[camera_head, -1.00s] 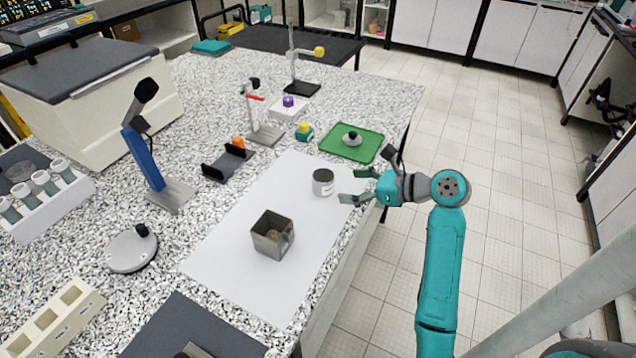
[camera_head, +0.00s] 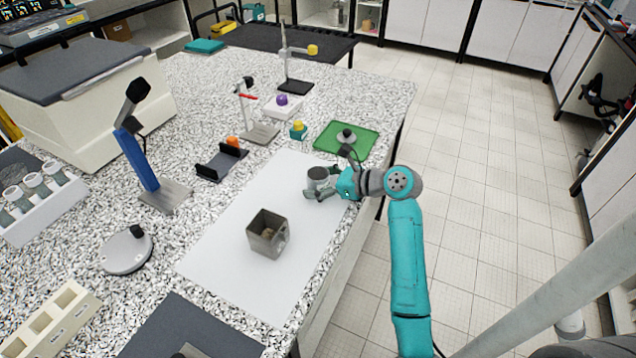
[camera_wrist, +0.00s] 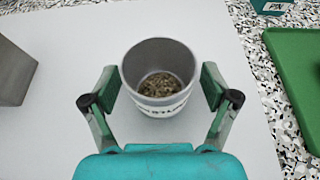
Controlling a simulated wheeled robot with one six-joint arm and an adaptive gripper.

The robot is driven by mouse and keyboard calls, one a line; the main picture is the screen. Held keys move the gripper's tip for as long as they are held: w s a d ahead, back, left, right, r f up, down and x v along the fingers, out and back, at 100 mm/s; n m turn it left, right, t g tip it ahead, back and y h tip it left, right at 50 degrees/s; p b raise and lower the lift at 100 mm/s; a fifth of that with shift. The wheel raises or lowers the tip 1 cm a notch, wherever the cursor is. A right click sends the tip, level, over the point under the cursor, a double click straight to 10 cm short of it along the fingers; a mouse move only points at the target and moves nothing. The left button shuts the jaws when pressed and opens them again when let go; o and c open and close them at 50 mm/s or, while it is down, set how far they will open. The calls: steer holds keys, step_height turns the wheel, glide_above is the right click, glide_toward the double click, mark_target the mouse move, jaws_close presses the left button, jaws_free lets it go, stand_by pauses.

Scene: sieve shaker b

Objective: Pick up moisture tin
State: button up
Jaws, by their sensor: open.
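The moisture tin (camera_head: 318,180) is a small grey metal cup with a label, upright on the white mat (camera_head: 222,250). In the wrist view the tin (camera_wrist: 160,112) is open at the top and holds brown grains. My gripper (camera_head: 322,184) is at the tin, reaching in from the right. In the wrist view my gripper (camera_wrist: 160,92) is open, with one finger on each side of the tin. A gap shows between each finger and the tin wall.
A square metal container (camera_head: 267,234) stands on the mat, left of the tin. A small teal-and-yellow block (camera_head: 298,130) and a black cradle (camera_head: 222,163) stand beyond the mat. The mat's front is clear.

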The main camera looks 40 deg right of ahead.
steer(key=c, duration=1)
